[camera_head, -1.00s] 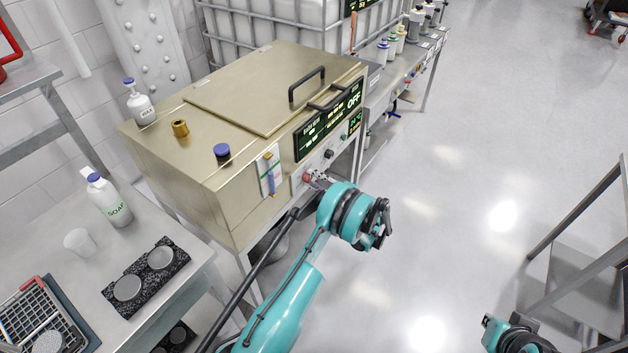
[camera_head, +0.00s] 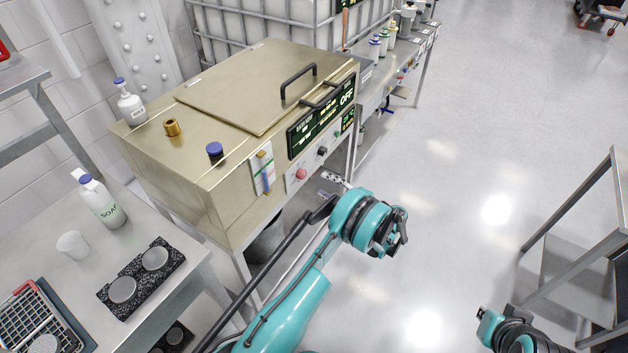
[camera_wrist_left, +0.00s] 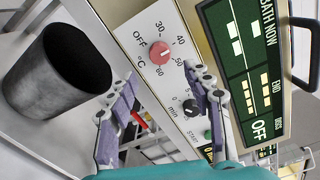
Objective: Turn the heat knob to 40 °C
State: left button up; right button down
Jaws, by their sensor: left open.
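The red heat knob (camera_head: 300,174) sits on the white front panel of the metal bath (camera_head: 215,200). In the left wrist view the heat knob (camera_wrist_left: 159,52) is ringed by OFF, 30, 40, 50, 60 and °C marks; I cannot read its pointer surely. My left gripper (camera_head: 332,184) is just right of the knob in the head view, apart from the panel. In the left wrist view the left gripper (camera_wrist_left: 161,82) has its fingers spread and empty, with the knob beyond the gap.
A black minutes knob (camera_wrist_left: 190,108) and a green start button (camera_wrist_left: 208,134) share the panel. The bath display (camera_wrist_left: 243,75) reads OFF. A dark bin (camera_wrist_left: 62,72) stands below the bath. A blue-handled thermometer-like item (camera_head: 264,172) is left of the knob.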

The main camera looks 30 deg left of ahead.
pick_arm(q)
jog(key=d, duration=0.4)
jog(key=shift+s+d, duration=0.15)
jog(key=s+a+r+t+h, duration=0.1)
jog(key=s+r+h, duration=0.25)
jog(key=r, duration=0.45)
jog(key=s+a+r+t+h, duration=0.1)
jog(key=s+r+h, duration=0.1)
jog(key=r+h, duration=0.4)
jog(key=s+d+r+n+t+h, duration=0.1)
jog(key=s+d+h, duration=0.3)
jog(key=s, duration=0.7)
jog(key=s+d+r+n+t+h, duration=0.2)
jog(key=s+d, duration=0.5)
jog(key=s, duration=0.4)
jog(key=shift+s+n+t+h, duration=0.35)
jog(key=shift+n+h, duration=0.35)
jog(key=shift+h, duration=0.55)
